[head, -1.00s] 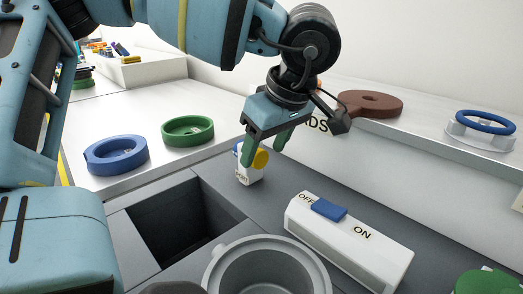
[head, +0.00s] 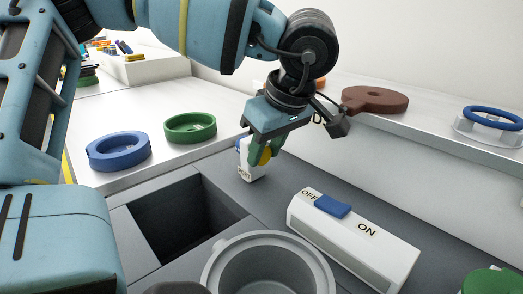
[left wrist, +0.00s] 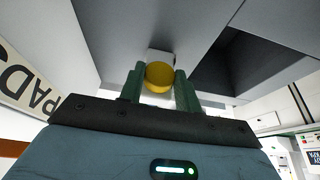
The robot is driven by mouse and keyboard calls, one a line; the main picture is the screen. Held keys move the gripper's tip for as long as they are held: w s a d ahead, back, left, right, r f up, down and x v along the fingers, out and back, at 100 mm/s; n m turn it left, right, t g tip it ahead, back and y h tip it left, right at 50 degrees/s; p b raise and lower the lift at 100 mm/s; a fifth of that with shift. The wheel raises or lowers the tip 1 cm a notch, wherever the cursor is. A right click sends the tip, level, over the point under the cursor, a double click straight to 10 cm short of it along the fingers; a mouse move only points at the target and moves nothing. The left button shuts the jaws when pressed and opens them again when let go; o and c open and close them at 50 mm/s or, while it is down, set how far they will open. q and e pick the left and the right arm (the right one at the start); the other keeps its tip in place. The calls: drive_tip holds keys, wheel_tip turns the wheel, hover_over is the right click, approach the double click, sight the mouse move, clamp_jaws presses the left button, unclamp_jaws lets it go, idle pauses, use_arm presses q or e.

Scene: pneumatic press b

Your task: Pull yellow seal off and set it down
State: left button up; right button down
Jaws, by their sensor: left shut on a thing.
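The yellow seal (head: 266,155) is a small round disc on the side of a small white block (head: 250,170) with a blue part, standing on the grey surface. My left gripper (head: 262,157) points down at the block, its green fingers shut on the yellow seal. In the left wrist view the seal (left wrist: 159,76) sits between the two green fingers, with the white block behind it. The seal appears to be still against the block.
A dark square opening (head: 185,222) lies left of the block. A grey round cup (head: 268,268) is in front. A white OFF/ON switch box (head: 352,240) with a blue slider stands right. Blue (head: 118,151) and green (head: 190,128) rings lie on the white shelf.

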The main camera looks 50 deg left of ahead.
use_arm(q)
drive_tip(key=o, duration=0.6)
clamp_jaws()
drive_tip(key=shift+d, duration=0.1)
drive_tip(key=shift+d, duration=0.35)
drive_tip(key=shift+w+d, duration=0.15)
drive_tip(key=shift+d, duration=0.9)
drive_tip(key=shift+w+d+b, duration=0.2)
drive_tip(key=shift+d+b, duration=0.35)
drive_tip(key=shift+d, duration=1.3)
